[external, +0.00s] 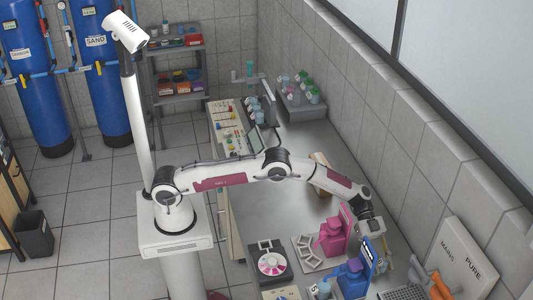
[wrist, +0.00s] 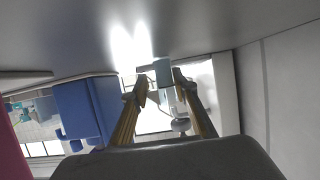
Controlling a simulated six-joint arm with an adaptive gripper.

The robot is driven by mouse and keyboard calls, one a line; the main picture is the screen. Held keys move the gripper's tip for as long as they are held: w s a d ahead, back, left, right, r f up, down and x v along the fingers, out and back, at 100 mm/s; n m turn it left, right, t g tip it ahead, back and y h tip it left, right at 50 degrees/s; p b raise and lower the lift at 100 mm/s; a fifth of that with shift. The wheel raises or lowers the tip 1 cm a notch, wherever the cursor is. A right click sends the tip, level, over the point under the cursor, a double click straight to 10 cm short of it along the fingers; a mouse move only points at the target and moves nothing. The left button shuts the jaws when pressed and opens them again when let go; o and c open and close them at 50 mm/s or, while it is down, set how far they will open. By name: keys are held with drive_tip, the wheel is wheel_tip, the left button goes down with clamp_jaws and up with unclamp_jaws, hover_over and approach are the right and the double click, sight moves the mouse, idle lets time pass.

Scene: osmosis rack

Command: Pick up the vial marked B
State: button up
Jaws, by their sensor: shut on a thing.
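In the wrist view, my gripper (wrist: 160,82) has its two fingers closed in on a small grey-blue piece (wrist: 161,70) with a pale part below it. It looks like a vial, but no letter B can be read on it. No mark B is readable in either view.
The pink device (external: 332,238) stands just left of my gripper and the blue device (external: 352,278) just in front. A blue block (wrist: 82,108) is left of the fingers in the wrist view. A white PURE panel (external: 462,258) stands at right. The bench middle (external: 285,205) is fairly clear.

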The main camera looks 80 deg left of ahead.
sight(384, 260)
drive_tip(key=shift+r, duration=0.15)
drive_tip(key=shift+r, duration=4.9)
